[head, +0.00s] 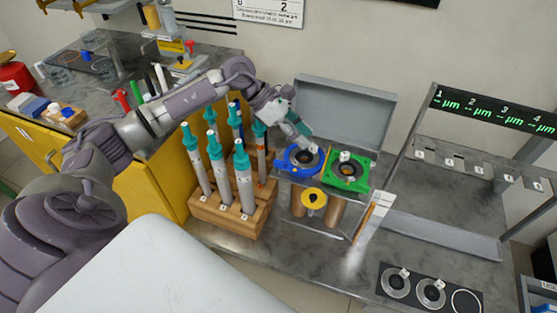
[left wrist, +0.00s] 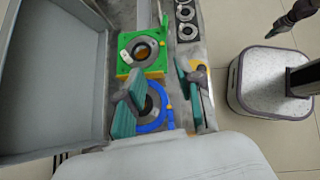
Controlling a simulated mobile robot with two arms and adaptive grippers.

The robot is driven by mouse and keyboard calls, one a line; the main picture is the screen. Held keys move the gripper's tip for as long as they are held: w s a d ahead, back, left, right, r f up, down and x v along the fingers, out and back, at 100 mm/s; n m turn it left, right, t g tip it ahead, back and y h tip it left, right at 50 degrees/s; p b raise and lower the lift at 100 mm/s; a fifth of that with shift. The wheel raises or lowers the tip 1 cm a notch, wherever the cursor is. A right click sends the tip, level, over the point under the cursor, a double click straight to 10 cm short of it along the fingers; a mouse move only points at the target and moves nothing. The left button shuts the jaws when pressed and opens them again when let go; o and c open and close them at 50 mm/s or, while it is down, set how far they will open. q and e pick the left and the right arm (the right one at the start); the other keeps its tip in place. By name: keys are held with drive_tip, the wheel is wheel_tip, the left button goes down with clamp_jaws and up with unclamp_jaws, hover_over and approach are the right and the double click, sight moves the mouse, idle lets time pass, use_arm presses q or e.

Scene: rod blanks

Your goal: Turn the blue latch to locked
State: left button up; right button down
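The blue latch (head: 285,166) is a blue ring-shaped piece around a dark round centre, to the left of a green square fixture (head: 362,183). In the left wrist view the blue latch (left wrist: 168,112) shows a curved blue edge and a straight blue bar; its upper left is partly hidden by a finger. My left gripper (head: 301,131) is above the blue latch. In the left wrist view its teal fingers are spread apart (left wrist: 157,95), with nothing held between them. I cannot tell whether a finger touches the latch.
A wooden rack (head: 232,216) with several teal-capped rods stands left of the latch. An open grey lid (head: 345,105) rises behind. A yellow round piece (head: 313,199) is in front. A display frame (head: 490,112) stands at right.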

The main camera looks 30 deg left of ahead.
sight(278, 161)
use_arm(q)
drive_tip(key=s+a+m+g+y, duration=0.25)
drive_tip(key=a+y, duration=0.25)
drive_tip(key=a, duration=0.7)
drive_tip(key=shift+n+t, duration=0.25)
drive_tip(key=shift+n, duration=0.2)
drive_tip(key=x, duration=0.4)
drive_tip(key=p+x, duration=0.1)
drive_tip(key=x, duration=0.4)
drive_tip(key=d+x, duration=0.1)
drive_tip(key=x, duration=0.3)
drive_tip(key=shift+d+f, duration=0.1)
drive_tip(key=shift+d, duration=0.15)
drive_tip(key=shift+h, duration=0.3)
clamp_jaws()
